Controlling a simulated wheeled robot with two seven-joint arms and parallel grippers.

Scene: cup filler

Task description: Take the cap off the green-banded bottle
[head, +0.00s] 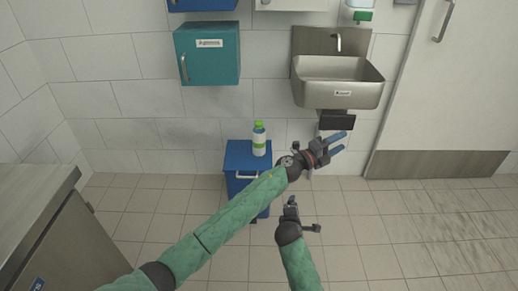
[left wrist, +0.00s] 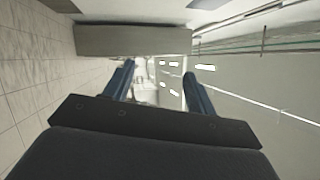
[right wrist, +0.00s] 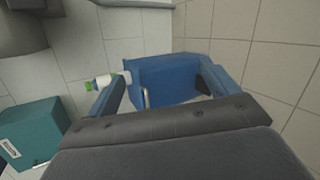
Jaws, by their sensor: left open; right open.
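The green-banded bottle (head: 259,141) is white with a green band and a green cap (head: 259,124). It stands upright on the blue cabinet (head: 238,155). In the right wrist view the bottle (right wrist: 104,80) and cabinet (right wrist: 165,72) show beyond my right gripper (right wrist: 165,85), with the bottle by the left finger. My left gripper (head: 338,143) is open and empty, to the right of the bottle and apart from it. The left wrist view shows its two blue fingers (left wrist: 160,80) apart with nothing between. My right gripper (head: 291,203) is open, below and right of the bottle.
A steel sink (head: 338,85) hangs on the wall at the right, with a dark box (head: 336,120) beneath. A teal wall cabinet (head: 208,60) hangs above left of the bottle. A counter (head: 40,220) stands at the left. The tiled floor at right is clear.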

